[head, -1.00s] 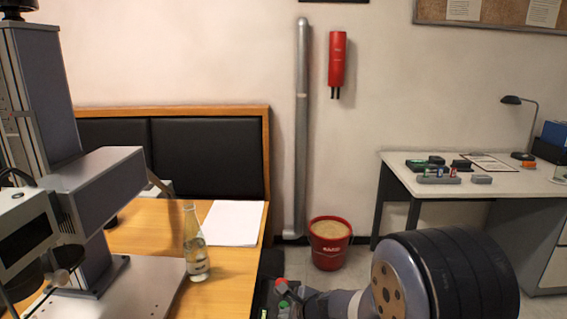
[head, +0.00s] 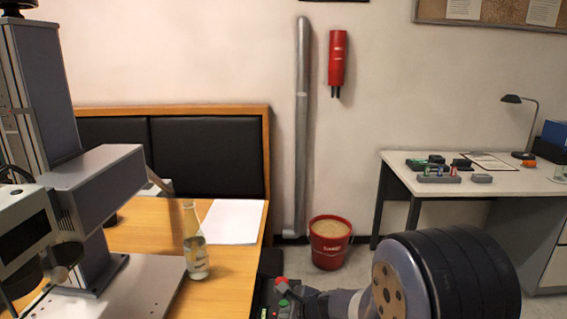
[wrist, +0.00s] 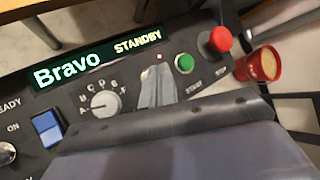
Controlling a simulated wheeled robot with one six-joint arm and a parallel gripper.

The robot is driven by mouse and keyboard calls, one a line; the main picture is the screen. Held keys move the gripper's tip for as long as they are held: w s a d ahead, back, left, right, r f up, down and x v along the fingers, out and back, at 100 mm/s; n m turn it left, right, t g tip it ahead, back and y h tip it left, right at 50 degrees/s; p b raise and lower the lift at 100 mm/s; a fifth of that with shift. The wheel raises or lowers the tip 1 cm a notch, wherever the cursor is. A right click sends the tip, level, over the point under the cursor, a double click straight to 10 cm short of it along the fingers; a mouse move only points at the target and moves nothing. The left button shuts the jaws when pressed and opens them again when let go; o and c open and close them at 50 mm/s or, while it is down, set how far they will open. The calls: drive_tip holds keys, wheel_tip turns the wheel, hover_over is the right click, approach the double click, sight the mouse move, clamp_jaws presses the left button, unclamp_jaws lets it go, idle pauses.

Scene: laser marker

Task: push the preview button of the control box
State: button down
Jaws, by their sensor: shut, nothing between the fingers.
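The control box (wrist: 72,108) fills much of the wrist view, its dark panel tilted in the picture. Its display (wrist: 98,67) reads "Bravo STANDBY". The panel carries a lettered rotary knob (wrist: 104,103), a blue rocker switch (wrist: 47,129), a green start button (wrist: 184,63) and a red stop button (wrist: 219,39). My gripper (wrist: 159,70) is shut and empty, its fingertips over the panel between the knob and the green button. I cannot make out a preview button; the fingers and gripper body hide part of the panel.
A red bucket (head: 328,250) stands on the floor behind. A grey side desk (head: 400,170) is at the right, a laser machine (head: 105,185) at the left.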

drive_tip(key=shift+r+p, duration=0.35)
drive_tip(key=shift+r, duration=0.2)
wheel_tip(320, 180, up, 6)
drive_tip(key=p, duration=0.5)
